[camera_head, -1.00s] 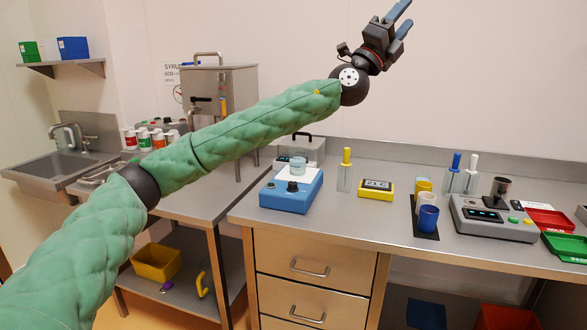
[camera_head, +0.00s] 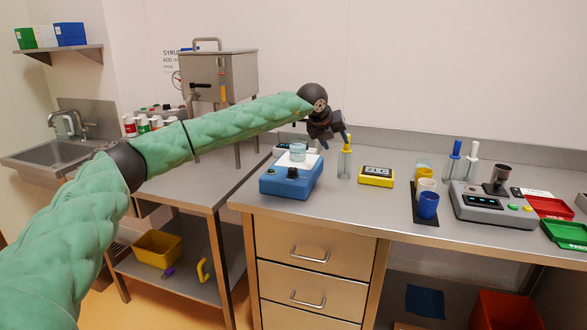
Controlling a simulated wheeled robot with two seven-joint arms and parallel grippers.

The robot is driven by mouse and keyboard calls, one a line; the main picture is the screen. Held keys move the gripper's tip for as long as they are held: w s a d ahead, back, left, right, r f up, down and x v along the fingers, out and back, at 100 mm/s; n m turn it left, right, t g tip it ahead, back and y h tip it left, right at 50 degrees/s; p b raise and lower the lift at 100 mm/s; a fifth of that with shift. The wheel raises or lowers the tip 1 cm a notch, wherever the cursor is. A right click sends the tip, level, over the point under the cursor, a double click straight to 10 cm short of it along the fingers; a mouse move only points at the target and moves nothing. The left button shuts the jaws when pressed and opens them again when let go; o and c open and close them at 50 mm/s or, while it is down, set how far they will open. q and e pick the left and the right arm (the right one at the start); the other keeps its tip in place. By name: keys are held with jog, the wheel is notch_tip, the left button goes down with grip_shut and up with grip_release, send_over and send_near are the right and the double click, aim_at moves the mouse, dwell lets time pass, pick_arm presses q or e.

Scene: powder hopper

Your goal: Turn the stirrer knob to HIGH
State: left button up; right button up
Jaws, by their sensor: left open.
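The stirrer is a blue box (camera_head: 291,184) on the steel counter, with a clear beaker (camera_head: 298,152) on its top. Its black knob (camera_head: 292,172) is on the sloped front face; the picture is too small to read any marks around it. My left gripper (camera_head: 335,146) is open and empty, pointing down above and to the right of the stirrer, apart from the knob. Its fingertips show between the beaker and the yellow-topped bottle (camera_head: 345,160). My right gripper is not in view.
A yellow timer-like device (camera_head: 376,176) lies right of the bottle. Cups on a dark mat (camera_head: 425,218) and a grey scale (camera_head: 492,212) stand further right. A steel hopper (camera_head: 218,77) stands at the left behind my arm. The counter in front of the stirrer is narrow.

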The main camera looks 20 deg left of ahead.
pick_arm(q)
jog(key=s+a+f+n+g+y, duration=0.1)
jog(key=a+f+n+g+y, duration=0.15)
jog(key=a, duration=0.35)
jog(key=n+g+y, duration=0.2)
jog(key=n+y, duration=0.2)
send_near(293, 169)
jog(key=f, duration=0.1)
jog(key=shift+t, duration=0.25)
jog(key=shift+p+x, duration=0.7)
jog(key=shift+x, duration=3.45)
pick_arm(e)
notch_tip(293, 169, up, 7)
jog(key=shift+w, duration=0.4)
pick_arm(q)
jog(key=shift+s+a, duration=0.1)
jog(key=shift+a, duration=0.05)
jog(key=shift+c, duration=0.2)
jog(key=c, duration=0.9)
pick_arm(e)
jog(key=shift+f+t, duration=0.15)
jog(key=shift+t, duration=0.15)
